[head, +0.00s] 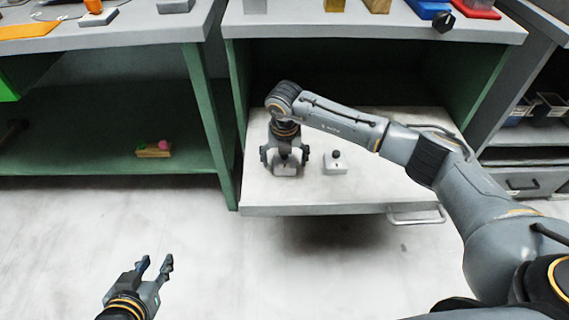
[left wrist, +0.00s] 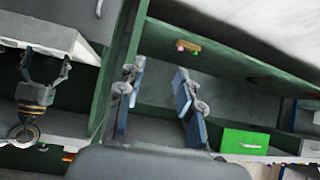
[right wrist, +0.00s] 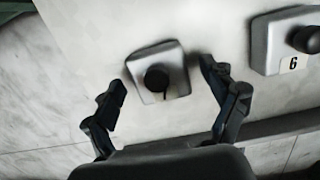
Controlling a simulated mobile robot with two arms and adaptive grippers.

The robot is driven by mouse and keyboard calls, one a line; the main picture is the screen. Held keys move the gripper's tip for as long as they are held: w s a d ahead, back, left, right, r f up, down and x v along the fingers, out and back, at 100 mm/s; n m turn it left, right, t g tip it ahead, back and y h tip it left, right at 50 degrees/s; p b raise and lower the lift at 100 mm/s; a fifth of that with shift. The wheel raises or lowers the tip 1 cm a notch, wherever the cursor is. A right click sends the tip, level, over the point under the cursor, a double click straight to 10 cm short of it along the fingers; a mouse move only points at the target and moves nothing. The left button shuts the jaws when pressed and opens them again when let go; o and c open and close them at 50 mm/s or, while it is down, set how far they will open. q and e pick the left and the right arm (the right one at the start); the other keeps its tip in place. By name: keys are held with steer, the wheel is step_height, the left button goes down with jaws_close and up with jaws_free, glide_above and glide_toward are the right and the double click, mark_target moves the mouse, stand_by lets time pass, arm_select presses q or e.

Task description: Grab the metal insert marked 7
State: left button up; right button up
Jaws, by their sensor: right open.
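Two grey metal inserts with black knobs stand on the pulled-out white drawer (head: 380,183). One insert (right wrist: 142,62) lies between the fingers of my right gripper (head: 285,158) in the right wrist view; no number on it can be read. In the head view that insert (head: 286,171) is partly hidden under the gripper. The other insert (head: 335,166) is to its right; in the right wrist view this insert (right wrist: 262,42) carries a 6. My right gripper is open, its fingers on either side of the first insert. My left gripper (head: 156,268) is open and empty above the floor.
The drawer has a metal handle (head: 416,217) at its front. A green cabinet frame (head: 228,170) stands left of it. A small wooden block (head: 153,153) with coloured pieces lies on the left lower shelf. The worktop above holds a red tray (head: 477,12) and other items.

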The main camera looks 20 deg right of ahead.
steer(key=c, duration=1.5)
steer(key=shift+r, duration=0.2)
